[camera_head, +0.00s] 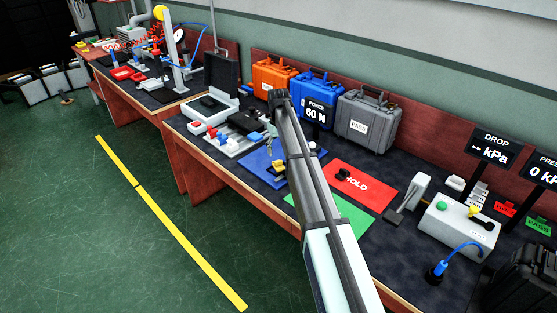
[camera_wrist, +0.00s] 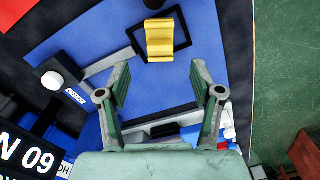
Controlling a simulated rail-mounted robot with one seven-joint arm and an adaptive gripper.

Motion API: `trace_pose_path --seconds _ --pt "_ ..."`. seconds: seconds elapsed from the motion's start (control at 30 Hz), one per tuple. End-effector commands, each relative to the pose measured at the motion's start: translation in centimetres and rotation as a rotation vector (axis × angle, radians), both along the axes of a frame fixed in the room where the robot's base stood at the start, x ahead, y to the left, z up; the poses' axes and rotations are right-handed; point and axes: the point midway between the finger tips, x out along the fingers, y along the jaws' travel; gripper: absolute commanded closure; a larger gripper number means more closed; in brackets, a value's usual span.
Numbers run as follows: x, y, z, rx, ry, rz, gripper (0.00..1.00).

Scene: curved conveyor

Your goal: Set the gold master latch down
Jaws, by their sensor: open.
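The gold master latch (camera_wrist: 159,40) rests on the blue mat (camera_wrist: 208,60), inside a black square outline, with part of it over the outline's edge. In the head view the gold latch (camera_head: 278,166) shows small on the blue mat (camera_head: 262,175), beside my arm. My gripper (camera_wrist: 160,85) is open and empty, its fingers wide apart. In the wrist view the latch lies ahead of the fingertips, clear of both. In the head view my gripper is mostly hidden by my arm.
A red HOLD mat (camera_head: 362,188) carries a dark part; a green mat (camera_head: 330,212) is partly behind my arm. A white-topped post (camera_wrist: 52,80) stands at the blue mat's edge. Orange (camera_head: 275,73), blue (camera_head: 316,88) and grey (camera_head: 366,122) cases line the back. A control box (camera_head: 458,225) stands right.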

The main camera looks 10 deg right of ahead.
Motion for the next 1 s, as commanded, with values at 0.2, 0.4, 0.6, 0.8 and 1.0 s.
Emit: trace_pose_path --seconds 0.2,0.4,0.6,0.8,1.0 --pt "0.1 0.0 3.6 0.000 -0.001 0.000 0.34" --pt "0.0 0.0 5.2 0.000 0.000 0.000 0.34" --pt "0.0 0.0 5.5 0.000 0.001 0.000 0.34" --pt "0.0 0.2 5.3 -0.001 0.000 0.003 0.34" --pt "-0.2 4.9 2.0 -0.038 -0.032 0.074 0.34"
